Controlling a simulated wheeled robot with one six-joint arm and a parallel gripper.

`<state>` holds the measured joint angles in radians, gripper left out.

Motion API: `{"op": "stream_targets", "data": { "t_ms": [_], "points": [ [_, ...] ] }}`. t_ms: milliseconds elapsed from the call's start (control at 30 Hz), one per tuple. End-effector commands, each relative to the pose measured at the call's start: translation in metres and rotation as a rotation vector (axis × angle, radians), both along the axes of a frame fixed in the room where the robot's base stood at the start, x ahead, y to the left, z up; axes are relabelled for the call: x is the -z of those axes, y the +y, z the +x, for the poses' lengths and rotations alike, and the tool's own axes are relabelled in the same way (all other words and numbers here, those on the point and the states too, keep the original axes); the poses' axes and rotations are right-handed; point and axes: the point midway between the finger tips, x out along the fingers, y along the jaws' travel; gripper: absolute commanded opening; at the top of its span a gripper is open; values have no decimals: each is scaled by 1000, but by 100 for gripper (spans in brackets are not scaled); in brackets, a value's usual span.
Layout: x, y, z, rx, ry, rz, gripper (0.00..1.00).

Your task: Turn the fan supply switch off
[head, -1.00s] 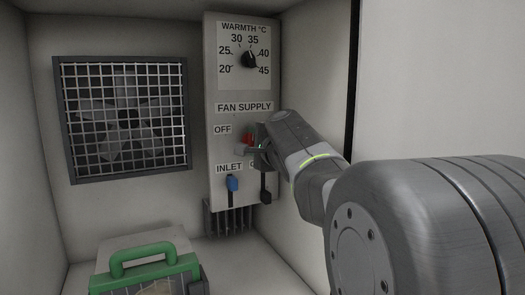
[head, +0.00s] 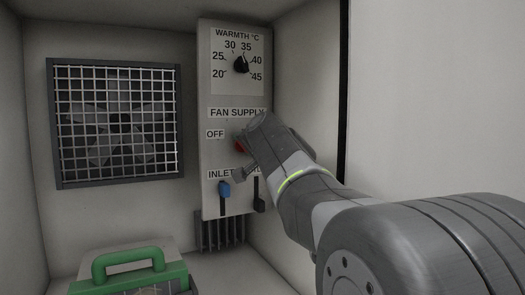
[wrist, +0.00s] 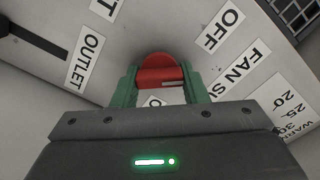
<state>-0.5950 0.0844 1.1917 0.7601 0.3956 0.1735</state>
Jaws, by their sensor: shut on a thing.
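The red fan supply switch (head: 239,145) sits on the pale control panel, under the FAN SUPPLY label and just right of the OFF label (head: 215,134). My gripper (head: 243,160) is at the switch and hides most of it in the head view. In the wrist view the red switch (wrist: 158,72) lies between the two green fingers, which are shut on it. The OFF label (wrist: 221,29) is up and to the right of it there. Another label just below the switch is mostly covered, so I cannot tell the switch's exact setting.
A warmth dial (head: 241,65) is above the switch. A blue inlet slider (head: 224,189) and a dark slider (head: 259,204) are below it, close to my gripper. A fan behind a grille (head: 116,122) is at left. A green-handled case (head: 128,262) stands below.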

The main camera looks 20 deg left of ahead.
Motion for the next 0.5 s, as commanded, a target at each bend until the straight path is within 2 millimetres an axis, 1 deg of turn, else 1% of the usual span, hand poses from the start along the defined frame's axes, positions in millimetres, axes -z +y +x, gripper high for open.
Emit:
{"op": "stream_targets", "data": {
  "t_ms": [33,500],
  "points": [
    [2,0,0,0,-7,-9,17],
    [2,1,0,-1,-27,-27,17]
  ]
}}
